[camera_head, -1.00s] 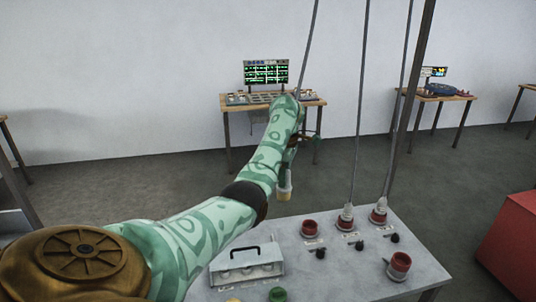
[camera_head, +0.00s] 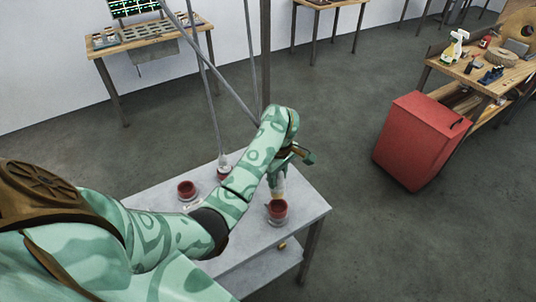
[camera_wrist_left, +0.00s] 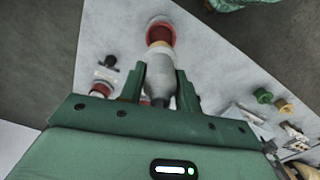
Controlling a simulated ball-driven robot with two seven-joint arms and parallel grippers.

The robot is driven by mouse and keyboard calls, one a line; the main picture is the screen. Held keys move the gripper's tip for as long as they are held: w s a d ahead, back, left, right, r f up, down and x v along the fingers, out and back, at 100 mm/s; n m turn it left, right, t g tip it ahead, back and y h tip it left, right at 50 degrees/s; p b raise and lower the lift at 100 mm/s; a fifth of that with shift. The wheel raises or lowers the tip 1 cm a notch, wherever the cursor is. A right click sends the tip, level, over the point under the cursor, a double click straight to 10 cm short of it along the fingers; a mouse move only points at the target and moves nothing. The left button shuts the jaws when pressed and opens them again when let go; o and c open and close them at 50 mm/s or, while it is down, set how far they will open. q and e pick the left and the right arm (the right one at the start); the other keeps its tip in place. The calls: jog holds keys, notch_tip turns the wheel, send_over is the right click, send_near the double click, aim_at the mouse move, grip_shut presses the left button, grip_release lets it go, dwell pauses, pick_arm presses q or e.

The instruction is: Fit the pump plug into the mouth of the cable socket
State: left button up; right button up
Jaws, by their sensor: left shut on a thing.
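My left gripper (camera_head: 279,173) is above the near right corner of the grey table and shut on the pump plug. The plug (camera_wrist_left: 161,73) has a grey body and a pale yellow front end, which also shows in the head view (camera_head: 278,188). The front end points at the mouth of a red socket (camera_head: 277,211) standing near the table's right edge. In the left wrist view the red socket (camera_wrist_left: 161,27) is straight ahead of the plug. The yellow end overlaps the rim in the picture; I cannot tell whether it is inside. My right gripper is not in view.
Another red socket (camera_head: 187,191) sits on the grey table (camera_head: 300,222) to the left, and a cabled plug (camera_head: 225,164) stands beyond it. Cables hang close to my left arm. A red cabinet (camera_head: 418,140) stands right of the table, with floor between.

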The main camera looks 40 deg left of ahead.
aim_at(279, 187)
pick_arm(q)
jog(key=shift+w+d, duration=0.1)
jog(key=shift+d, duration=0.25)
jog(key=shift+p, duration=0.4)
notch_tip(279, 187, down, 5)
jog(key=b, duration=0.3)
jog(key=shift+b, duration=0.3)
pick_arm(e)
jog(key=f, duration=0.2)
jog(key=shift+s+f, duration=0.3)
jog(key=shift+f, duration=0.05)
pick_arm(q)
jog(key=shift+p, duration=0.65)
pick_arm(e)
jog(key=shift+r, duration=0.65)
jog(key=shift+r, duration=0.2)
pick_arm(q)
jog(key=shift+f+b, duration=1.1)
jog(key=shift+f, duration=0.9)
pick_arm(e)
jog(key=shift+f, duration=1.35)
